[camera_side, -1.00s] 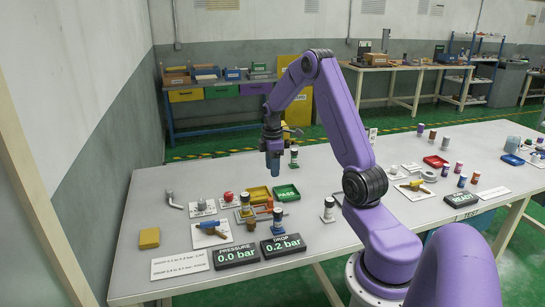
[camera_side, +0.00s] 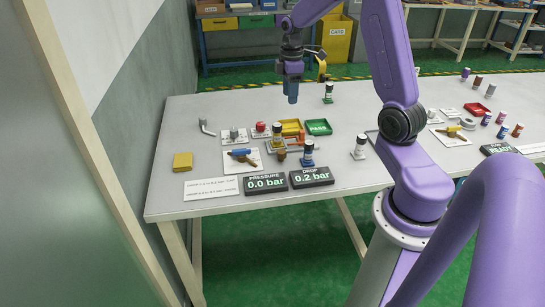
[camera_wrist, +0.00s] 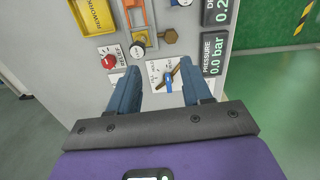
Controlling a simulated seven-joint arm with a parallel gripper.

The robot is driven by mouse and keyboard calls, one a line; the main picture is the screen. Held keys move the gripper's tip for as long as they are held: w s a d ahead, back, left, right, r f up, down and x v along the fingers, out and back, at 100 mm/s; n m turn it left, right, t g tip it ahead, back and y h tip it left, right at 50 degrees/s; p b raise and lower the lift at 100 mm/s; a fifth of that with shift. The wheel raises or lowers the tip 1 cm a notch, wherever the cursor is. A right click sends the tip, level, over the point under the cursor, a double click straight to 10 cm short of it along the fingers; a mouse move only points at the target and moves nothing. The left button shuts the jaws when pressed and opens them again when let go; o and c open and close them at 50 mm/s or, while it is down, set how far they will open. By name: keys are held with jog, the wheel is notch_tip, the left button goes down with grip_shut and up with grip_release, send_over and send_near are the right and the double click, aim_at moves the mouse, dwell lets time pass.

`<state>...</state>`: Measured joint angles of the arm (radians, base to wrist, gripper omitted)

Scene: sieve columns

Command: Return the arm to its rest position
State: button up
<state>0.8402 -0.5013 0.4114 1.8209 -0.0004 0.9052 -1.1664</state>
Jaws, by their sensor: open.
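My gripper (camera_side: 291,100) hangs over the table, jaws pointing down, above and behind the yellow tray. In the wrist view its two blue fingers (camera_wrist: 160,72) are apart with nothing between them. Beyond them are a card with a blue-handled valve (camera_wrist: 168,80), a red knob (camera_wrist: 108,61) and an orange fixture (camera_wrist: 138,18).
The yellow tray (camera_side: 291,125) and green tray (camera_side: 318,127) lie below my gripper. The pressure display (camera_side: 266,184) reads 0.0 bar and the drop display (camera_side: 311,176) 0.2 bar. A yellow block (camera_side: 182,161) lies left. The table's back left is clear.

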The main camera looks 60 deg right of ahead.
jog(key=s+a+r+n, duration=0.15)
jog(key=s+a, duration=0.25)
jog(key=a, duration=0.7)
jog(key=s+a+r, duration=0.2)
jog(key=s+a, duration=0.3)
jog(key=a, duration=0.5)
jog(key=s+a+n, duration=0.1)
jog(key=s+a, duration=0.2)
jog(key=s, duration=0.6)
jog(key=s+a, duration=0.3)
jog(key=s, duration=0.6)
jog(key=shift+s+a+n, duration=0.25)
jog(key=shift+a+n, duration=0.05)
jog(key=shift+n, duration=0.05)
